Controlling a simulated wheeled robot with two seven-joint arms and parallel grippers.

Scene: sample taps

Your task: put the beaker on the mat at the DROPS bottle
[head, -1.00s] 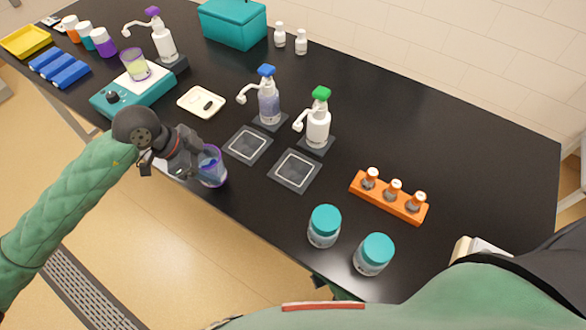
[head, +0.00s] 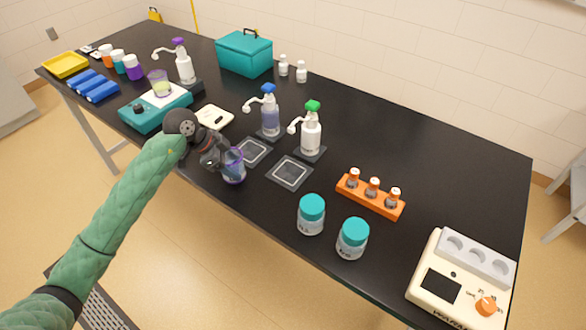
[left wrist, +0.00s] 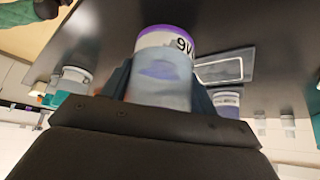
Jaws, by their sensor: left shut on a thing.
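My left gripper (head: 221,160) is shut on a clear beaker with a purple rim (head: 233,168), near the table's front edge. The beaker also shows in the left wrist view (left wrist: 160,85), between the fingers, with a purple band and partly readable marking. Just right of it lies a dark square mat with a pale outline (head: 254,153), in front of the blue-topped pump bottle (head: 269,117). A second such mat (head: 289,173) lies in front of the green-topped pump bottle (head: 311,134). A purple-topped pump bottle (head: 184,67) stands farther back left. I cannot read which one says DROPS. My right gripper is not in view.
A teal device (head: 146,118) carries another beaker (head: 159,84) at left. A cream dish (head: 214,117) lies behind my gripper. Two teal-lidded jars (head: 311,222), an orange vial rack (head: 369,198) and a cream machine (head: 452,268) stand to the right. The table's back right is clear.

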